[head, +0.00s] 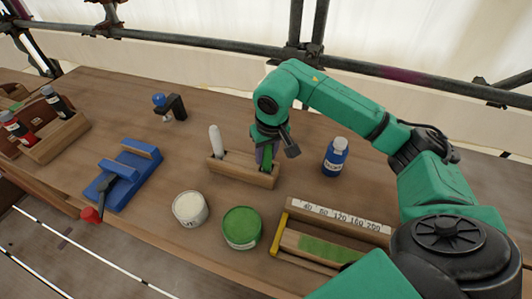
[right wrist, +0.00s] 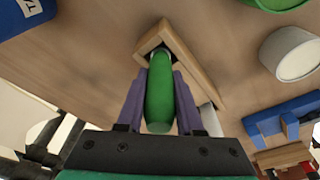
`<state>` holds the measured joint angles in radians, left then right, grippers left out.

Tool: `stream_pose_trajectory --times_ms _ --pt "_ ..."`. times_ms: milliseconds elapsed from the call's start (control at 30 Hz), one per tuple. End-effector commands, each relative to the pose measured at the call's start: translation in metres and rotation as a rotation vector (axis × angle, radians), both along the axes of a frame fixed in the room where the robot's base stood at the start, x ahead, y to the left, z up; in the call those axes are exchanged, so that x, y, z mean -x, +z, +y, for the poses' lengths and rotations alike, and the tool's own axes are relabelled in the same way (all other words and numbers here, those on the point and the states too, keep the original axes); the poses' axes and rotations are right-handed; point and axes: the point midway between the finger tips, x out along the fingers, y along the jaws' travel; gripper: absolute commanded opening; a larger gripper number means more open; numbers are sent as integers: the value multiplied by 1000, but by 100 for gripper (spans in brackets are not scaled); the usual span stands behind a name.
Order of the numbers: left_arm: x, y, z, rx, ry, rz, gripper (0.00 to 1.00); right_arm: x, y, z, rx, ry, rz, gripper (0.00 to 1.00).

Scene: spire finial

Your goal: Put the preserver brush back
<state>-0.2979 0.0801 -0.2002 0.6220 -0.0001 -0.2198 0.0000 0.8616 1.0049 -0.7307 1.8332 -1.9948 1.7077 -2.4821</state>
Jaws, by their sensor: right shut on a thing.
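The green-handled brush (right wrist: 159,95) is between the purple fingers of my right gripper (right wrist: 160,100), which is shut on its handle. In the head view my right gripper (head: 267,152) is over the right end of the wooden brush holder (head: 228,171), and mostly hides the brush. In the right wrist view the brush's far end meets the end of the holder (right wrist: 180,50); how deep it sits inside is hidden. A white-handled brush (head: 216,141) stands in the holder's left end. My left gripper is not in view.
A blue bottle (head: 336,157) stands right of the holder. A green tin (head: 241,228) and a white tin (head: 190,209) stand in front. A blue clamp block (head: 130,172) is at left, a sandpaper box (head: 335,225) at front right. Bare table lies behind the holder.

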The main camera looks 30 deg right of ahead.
Motion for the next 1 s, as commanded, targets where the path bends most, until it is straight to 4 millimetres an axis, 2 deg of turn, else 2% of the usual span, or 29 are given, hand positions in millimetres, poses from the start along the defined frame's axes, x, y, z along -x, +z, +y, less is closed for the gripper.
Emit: stream_pose_trajectory --times_ms 67,100,167,200,467,600,733,1000 --pt "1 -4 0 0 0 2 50 0 -4 0 0 0 0 0" --pt "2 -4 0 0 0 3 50 0 -4 0 0 0 0 39" --pt "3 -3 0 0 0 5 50 0 -3 0 0 0 0 62" --pt "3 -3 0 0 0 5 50 0 -3 0 0 0 1 65" --pt "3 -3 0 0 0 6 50 0 -2 0 0 0 0 65" --pt "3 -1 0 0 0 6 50 0 6 0 -1 0 -3 65" --pt "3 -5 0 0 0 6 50 4 30 0 1 1 -6 65" --pt "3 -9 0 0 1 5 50 17 94 2 -1 1 -5 65"
